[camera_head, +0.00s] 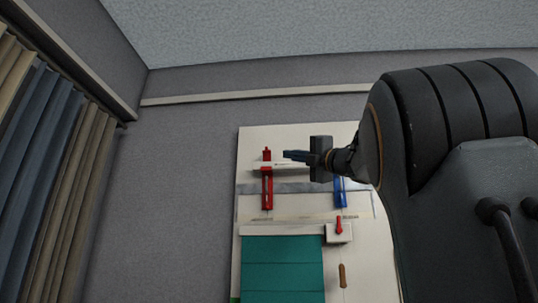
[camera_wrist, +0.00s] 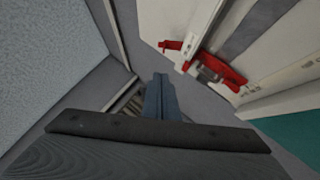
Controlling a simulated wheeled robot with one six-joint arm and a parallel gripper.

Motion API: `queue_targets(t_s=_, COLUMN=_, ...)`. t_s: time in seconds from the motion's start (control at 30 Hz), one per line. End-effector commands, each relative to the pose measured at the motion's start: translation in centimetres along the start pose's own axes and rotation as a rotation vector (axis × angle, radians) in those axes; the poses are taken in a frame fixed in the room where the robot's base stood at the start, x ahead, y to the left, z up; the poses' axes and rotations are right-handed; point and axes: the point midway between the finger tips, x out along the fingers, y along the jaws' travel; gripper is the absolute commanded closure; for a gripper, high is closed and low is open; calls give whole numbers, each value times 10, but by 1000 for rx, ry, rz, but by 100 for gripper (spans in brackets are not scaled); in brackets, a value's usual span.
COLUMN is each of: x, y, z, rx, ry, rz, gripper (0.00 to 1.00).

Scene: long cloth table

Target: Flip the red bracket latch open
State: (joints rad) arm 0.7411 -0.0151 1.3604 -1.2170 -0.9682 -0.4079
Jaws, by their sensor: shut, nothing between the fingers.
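The red bracket latch (camera_head: 267,188) is upright on the left part of a pale panel (camera_head: 252,139) in the head view. A pale bar crosses its upper part. In the wrist view the red bracket (camera_wrist: 228,75) lies at the upper right, with a pale bar crossing it and a grey metal piece along it. My gripper (camera_head: 286,155) is shut and empty, to the right of the red bracket's top end in the head view. In the wrist view its fingers (camera_wrist: 161,78) are together, to the left of the bracket, with a visible gap in the picture.
A blue bracket (camera_head: 340,192) stands right of the red one, partly behind my gripper. Lower down are a small red lever (camera_head: 339,226) on a pale block, a teal panel (camera_head: 282,268) and a brown handle (camera_head: 343,275). Curtains (camera_head: 45,170) hang at far left.

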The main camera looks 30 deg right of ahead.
Motion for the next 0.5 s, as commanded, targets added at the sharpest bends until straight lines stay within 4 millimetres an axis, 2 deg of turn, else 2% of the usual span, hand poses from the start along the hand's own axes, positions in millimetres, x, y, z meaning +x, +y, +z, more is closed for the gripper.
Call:
queue_targets(t_s=0.03, x=-1, y=7, z=0, rx=-29, ry=13, rz=1, gripper=100)
queue_targets(t_s=0.17, x=7, y=11, z=1, rx=-46, ry=23, rz=1, gripper=100)
queue_targets(t_s=0.27, x=21, y=12, z=2, rx=-43, ry=21, rz=0, gripper=100)
queue_targets(t_s=0.5, x=69, y=12, z=1, rx=-41, ry=21, rz=0, gripper=100)
